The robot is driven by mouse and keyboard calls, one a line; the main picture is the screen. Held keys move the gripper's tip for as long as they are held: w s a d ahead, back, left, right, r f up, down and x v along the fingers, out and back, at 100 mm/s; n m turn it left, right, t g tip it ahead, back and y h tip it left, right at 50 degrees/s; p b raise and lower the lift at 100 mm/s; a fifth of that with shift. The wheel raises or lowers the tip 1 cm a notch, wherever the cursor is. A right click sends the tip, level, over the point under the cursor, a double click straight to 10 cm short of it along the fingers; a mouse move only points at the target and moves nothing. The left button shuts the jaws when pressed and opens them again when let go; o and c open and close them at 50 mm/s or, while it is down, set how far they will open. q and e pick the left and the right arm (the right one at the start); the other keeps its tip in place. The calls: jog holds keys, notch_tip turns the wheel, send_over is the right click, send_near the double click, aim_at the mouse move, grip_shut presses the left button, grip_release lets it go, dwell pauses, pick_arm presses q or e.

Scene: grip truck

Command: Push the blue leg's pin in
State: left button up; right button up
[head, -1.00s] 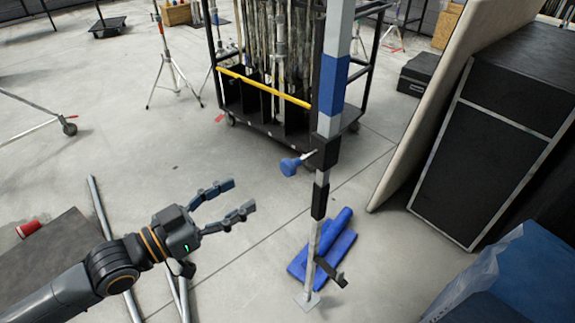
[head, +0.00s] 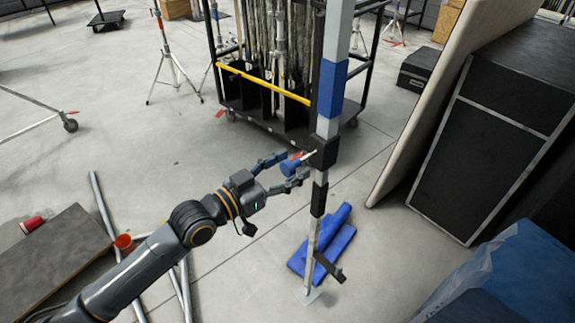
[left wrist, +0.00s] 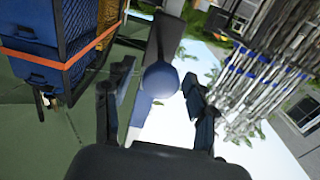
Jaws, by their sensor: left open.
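The leg with the blue band (head: 331,85) stands upright right of centre in the head view, on a small foot plate. A black collar (head: 324,152) sits partway down it. The pin with a blue knob (head: 289,168) sticks out of the collar's left side, and a pale length of its shaft shows. My left gripper (head: 293,165) is open, with its fingers on either side of the knob. In the left wrist view, the round blue knob (left wrist: 160,80) sits between the open fingers; I cannot tell whether they touch it. My right gripper is not in view.
A black cart (head: 262,110) with a yellow bar and upright stands is behind the leg. A blue bag (head: 325,250) lies at its foot. Black cases (head: 500,140) and a leaning panel (head: 440,90) close off the right. The floor at left centre is mostly clear.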

aim_at(299, 161)
pick_arm(q)
grip_shut()
jog(key=x, duration=0.4)
jog(key=shift+w+d, duration=0.25)
jog(key=shift+w, duration=0.05)
jog(key=shift+s, duration=0.1)
jog(key=shift+c, duration=1.8)
grip_release()
jog(key=shift+r, duration=0.1)
jog(key=o, duration=0.3)
jog(key=shift+o, duration=0.3)
jog(key=shift+d, duration=0.15)
